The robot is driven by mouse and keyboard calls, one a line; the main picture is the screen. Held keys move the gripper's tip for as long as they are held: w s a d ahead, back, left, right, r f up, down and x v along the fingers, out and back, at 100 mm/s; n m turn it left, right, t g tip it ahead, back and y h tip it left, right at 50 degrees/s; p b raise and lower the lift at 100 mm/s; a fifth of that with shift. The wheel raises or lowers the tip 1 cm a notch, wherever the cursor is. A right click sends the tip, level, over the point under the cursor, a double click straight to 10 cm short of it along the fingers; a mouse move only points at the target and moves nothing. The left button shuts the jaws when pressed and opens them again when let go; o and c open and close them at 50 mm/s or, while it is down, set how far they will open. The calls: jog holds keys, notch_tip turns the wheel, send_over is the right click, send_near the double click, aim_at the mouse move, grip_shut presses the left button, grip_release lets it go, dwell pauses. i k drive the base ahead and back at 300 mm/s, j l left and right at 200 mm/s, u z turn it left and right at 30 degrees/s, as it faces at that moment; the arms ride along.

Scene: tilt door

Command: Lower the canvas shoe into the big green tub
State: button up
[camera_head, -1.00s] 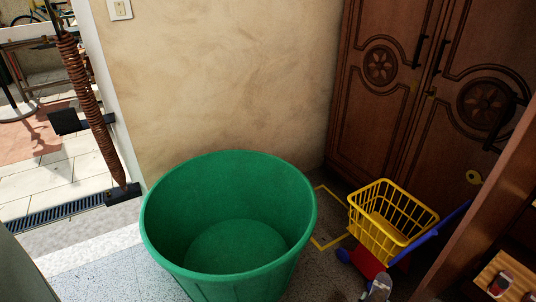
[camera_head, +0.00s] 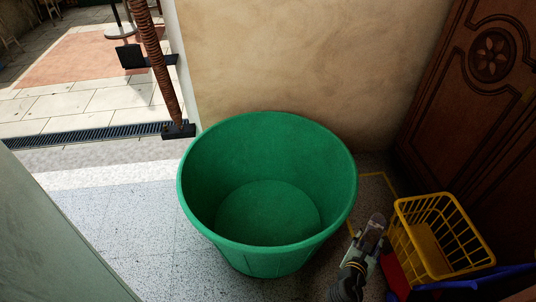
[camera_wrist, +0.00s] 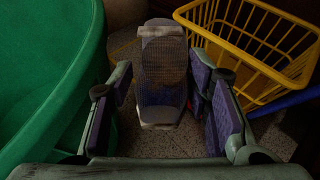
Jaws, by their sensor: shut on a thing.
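The big green tub (camera_head: 268,140) stands open and empty on the speckled floor in the middle of the head view. Its curved wall also fills the left of the wrist view (camera_wrist: 40,70). My gripper (camera_head: 358,256) is just right of the tub, outside its rim in the picture. It is shut on the canvas shoe (camera_head: 373,228), a greyish shoe with a pale edge. In the wrist view the shoe (camera_wrist: 163,72) sits between the two fingers and points away from the palm. The shoe's far underside is hidden.
A yellow basket (camera_head: 440,240) on a toy cart with blue and red parts stands close to the right of my gripper. A brown carved wooden door (camera_head: 470,90) is at the right. A beige wall (camera_head: 290,60) rises behind the tub. Speckled floor is free to the left.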

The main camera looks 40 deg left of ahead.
aim_at(274, 223)
jog(key=i+l+u, duration=0.2)
jog(key=u, duration=0.15)
jog(key=i+l+u, duration=0.4)
jog(key=u, duration=0.3)
jog(key=i+l+u, duration=0.15)
jog(key=u, duration=0.25)
